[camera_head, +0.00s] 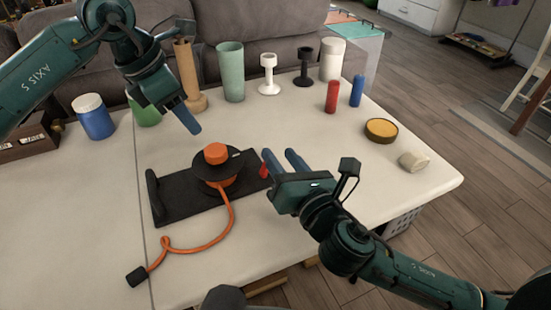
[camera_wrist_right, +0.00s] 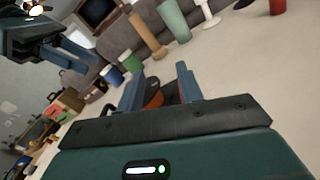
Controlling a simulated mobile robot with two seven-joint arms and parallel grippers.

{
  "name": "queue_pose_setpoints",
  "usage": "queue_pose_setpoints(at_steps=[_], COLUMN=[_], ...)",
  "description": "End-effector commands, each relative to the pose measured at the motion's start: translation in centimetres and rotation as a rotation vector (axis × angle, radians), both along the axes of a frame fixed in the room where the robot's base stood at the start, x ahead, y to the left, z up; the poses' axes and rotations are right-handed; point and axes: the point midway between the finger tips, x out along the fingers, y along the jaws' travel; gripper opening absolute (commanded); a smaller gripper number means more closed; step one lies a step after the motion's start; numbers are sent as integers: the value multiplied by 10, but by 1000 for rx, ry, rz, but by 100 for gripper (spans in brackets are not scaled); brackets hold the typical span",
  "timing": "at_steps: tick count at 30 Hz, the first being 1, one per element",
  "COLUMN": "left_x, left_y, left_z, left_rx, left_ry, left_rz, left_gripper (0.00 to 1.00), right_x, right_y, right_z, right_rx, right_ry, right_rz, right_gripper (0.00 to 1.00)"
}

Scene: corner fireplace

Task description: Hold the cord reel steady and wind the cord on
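The cord reel (camera_head: 229,188) sits on a black base (camera_head: 180,204) on the white table, with an orange knob on top and a red handle (camera_head: 264,171) at its right side. Its orange cord (camera_head: 196,247) runs loose to a black plug (camera_head: 137,276) at the front left. My right gripper (camera_head: 282,158) is open just right of the red handle; in the right wrist view the reel (camera_wrist_right: 154,95) shows partly between its fingers. My left gripper (camera_head: 192,125) is above the table behind the reel, apart from it; its two fingers (camera_wrist_right: 70,54) look parted in the right wrist view.
Behind stand a blue jar (camera_head: 94,118), a brown cylinder (camera_head: 187,75), a green cup (camera_head: 230,75) and white and black stands. Red (camera_head: 332,97) and blue (camera_head: 357,91) cylinders, a round yellow-topped tin (camera_head: 381,130) and a beige block (camera_head: 413,160) lie right. The front left table is mostly clear.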

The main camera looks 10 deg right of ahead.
Motion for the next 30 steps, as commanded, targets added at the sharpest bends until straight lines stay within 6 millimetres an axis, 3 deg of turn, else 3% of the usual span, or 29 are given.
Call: queue_pose_setpoints(at_steps=[12,21,30], left_x=[0,0,0], left_y=[0,0,0], left_z=[0,0,0], left_rx=[0,0,0], left_ry=[0,0,0], left_rz=[0,0,0], left_gripper=[36,36,36], right_x=[-1,53,71], right_y=[0,16,22], right_z=[-79,-74,-74], right_rx=[0,6,6], right_ry=[10,4,5], right_rz=[1,2,2], right_gripper=[36,36,36])
